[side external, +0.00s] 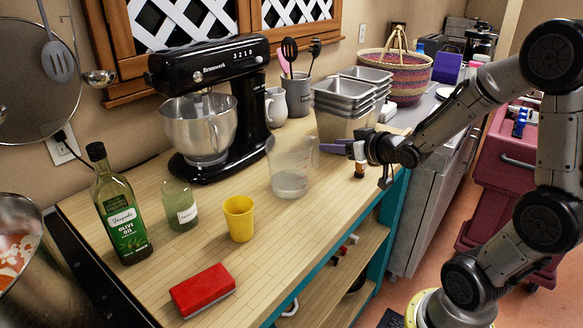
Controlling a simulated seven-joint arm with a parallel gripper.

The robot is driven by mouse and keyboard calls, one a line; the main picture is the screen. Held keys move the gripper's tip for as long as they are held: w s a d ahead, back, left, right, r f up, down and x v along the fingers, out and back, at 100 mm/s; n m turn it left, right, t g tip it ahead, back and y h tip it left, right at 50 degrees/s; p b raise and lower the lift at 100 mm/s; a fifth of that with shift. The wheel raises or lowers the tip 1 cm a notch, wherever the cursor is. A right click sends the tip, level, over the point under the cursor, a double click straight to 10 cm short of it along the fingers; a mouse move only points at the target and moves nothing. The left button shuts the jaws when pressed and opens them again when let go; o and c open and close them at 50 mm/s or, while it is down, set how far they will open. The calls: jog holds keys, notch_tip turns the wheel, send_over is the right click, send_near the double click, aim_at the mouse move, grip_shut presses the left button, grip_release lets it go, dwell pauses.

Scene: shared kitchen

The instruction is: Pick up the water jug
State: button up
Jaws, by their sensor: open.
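The water jug (290,168) is a clear, see-through pitcher standing upright near the middle of the wooden counter. Its handle is on its right side, facing my gripper. My gripper (358,162) is open, to the right of the jug by the counter's front edge. One finger reaches left, close to the jug's handle in the picture. I cannot tell whether it touches the handle. Nothing shows held between the fingers.
A yellow cup (239,219), a green jar (180,206), an olive oil bottle (118,208) and a red sponge-like block (202,290) stand left of the jug. A black stand mixer (255,112) and stacked metal pans (341,118) are behind.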

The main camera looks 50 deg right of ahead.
jog(key=shift+m, duration=0.3)
jog(key=shift+s+d+f+x, duration=0.25)
jog(key=shift+d+x, duration=0.1)
jog(key=shift+x, duration=1.95)
jog(key=shift+s+d+f+x, duration=0.15)
jog(key=shift+d+f+x, duration=0.15)
jog(key=shift+x, duration=2.05)
jog(key=shift+s+d+f+x, duration=0.2)
jog(key=shift+d+x, duration=0.2)
jog(key=shift+x, duration=1.9)
jog(key=shift+c, duration=0.3)
grip_shut()
jog(key=shift+r, duration=0.15)
